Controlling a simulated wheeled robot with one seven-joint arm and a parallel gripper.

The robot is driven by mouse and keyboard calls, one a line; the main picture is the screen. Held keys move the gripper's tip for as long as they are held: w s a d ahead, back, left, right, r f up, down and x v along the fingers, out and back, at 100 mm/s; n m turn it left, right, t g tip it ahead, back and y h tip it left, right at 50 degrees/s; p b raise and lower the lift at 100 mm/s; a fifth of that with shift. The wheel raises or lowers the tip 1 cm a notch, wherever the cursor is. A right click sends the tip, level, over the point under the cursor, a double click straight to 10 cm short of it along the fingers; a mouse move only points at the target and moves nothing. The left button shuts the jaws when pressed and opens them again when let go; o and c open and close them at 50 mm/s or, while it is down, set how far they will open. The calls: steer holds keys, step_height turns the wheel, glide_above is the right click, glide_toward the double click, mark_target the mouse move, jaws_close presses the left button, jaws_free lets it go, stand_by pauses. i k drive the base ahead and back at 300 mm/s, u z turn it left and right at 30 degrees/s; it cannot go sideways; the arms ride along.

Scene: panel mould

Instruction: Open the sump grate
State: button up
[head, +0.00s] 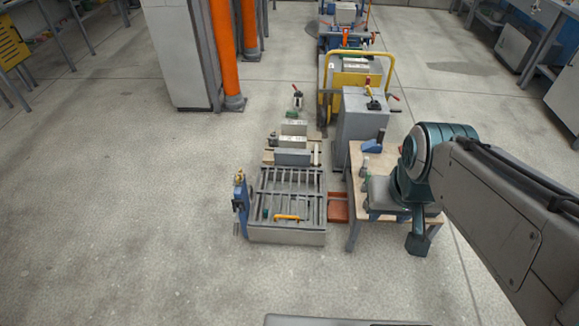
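The sump grate (290,182) is a panel of dark parallel bars lying flat and closed on top of a low grey box (287,238). A yellow-orange handle (287,217) lies across its near edge. My arm reaches in from the right, and its teal end with my gripper (417,244) hangs by the small wooden table, right of the grate and apart from it. The fingers are too small and dark to tell open from shut. I see nothing held.
A blue post-like fixture (240,205) stands at the box's left side. The wooden table (354,190) and a reddish tray (338,207) are on its right. Grey blocks (292,157) and a grey cabinet (361,125) stand behind. The floor in front and left is clear.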

mark_target(298, 194)
steer(key=k, duration=0.55)
steer(key=u, duration=1.05)
steer(key=i, duration=1.3)
steer(key=z, duration=0.65)
steer(key=i, duration=0.45)
steer(key=z, duration=0.4)
